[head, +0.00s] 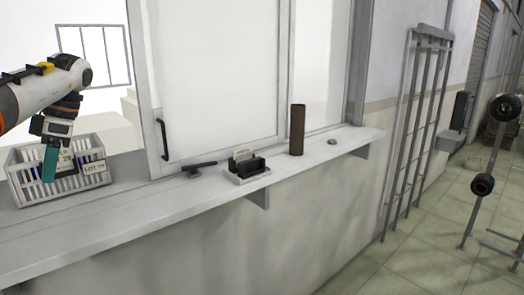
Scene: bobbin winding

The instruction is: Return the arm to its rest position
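My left arm comes in from the left edge, and my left gripper (57,150) hangs down at the white slatted basket (92,181) on the left end of the counter. A teal piece (49,164) shows at the gripper's lower end, in front of the basket's interior. I cannot tell whether it is a fingertip or something held. Dark shapes beside it are partly hidden by the gripper. My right gripper is not in view.
The white counter (110,225) runs along a sliding window. On it are a dark handled tool (199,168), a small holder with cards (247,168), a brown upright tube (297,130) and a small grey disc (332,141). A metal rack (412,130) stands right.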

